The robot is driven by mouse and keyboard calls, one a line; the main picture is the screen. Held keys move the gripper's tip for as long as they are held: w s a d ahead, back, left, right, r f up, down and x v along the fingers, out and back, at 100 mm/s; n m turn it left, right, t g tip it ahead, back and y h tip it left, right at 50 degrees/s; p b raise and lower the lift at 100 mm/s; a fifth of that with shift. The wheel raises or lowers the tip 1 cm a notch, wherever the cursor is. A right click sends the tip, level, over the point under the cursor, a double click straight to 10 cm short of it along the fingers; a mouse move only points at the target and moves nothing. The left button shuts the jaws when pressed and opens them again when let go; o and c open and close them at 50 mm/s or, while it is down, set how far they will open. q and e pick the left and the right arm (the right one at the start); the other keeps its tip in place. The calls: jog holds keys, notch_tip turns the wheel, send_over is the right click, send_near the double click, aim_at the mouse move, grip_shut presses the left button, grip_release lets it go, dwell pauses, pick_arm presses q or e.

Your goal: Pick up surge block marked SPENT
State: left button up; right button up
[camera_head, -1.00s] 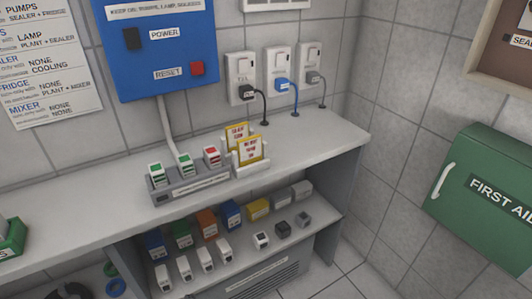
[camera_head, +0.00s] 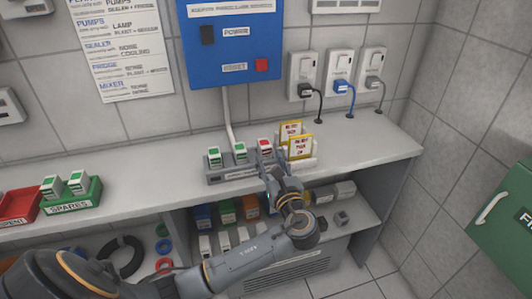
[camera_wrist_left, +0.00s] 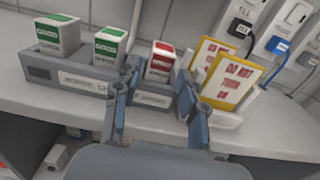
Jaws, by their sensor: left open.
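A white block with a red marked face (camera_wrist_left: 160,62) stands upright in the right slot of a grey holder (camera_wrist_left: 70,76) on the counter. It also shows in the head view (camera_head: 265,146); I cannot read its lettering. Two white blocks with green faces, a left one (camera_wrist_left: 57,35) and a middle one (camera_wrist_left: 110,43), stand in the same holder. My left gripper (camera_wrist_left: 156,92) is open, its fingers on either side of the red-faced block's front and apart from it as far as I can tell. In the head view my left gripper (camera_head: 268,163) partly hides the holder. My right gripper is not in view.
Yellow-edged cards (camera_wrist_left: 229,79) stand in a white stand close to the right finger. Plugs with cords (camera_head: 341,88) hang on the wall behind. A red tray (camera_head: 18,205) and a green SPARES tray (camera_head: 72,205) are at left. A lower shelf holds several small boxes.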

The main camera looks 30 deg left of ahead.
aim_at(267, 153)
pick_arm(q)
jog(key=x, duration=0.6)
jog(key=shift+w+a, duration=0.2)
jog(key=shift+w, duration=0.1)
grip_shut()
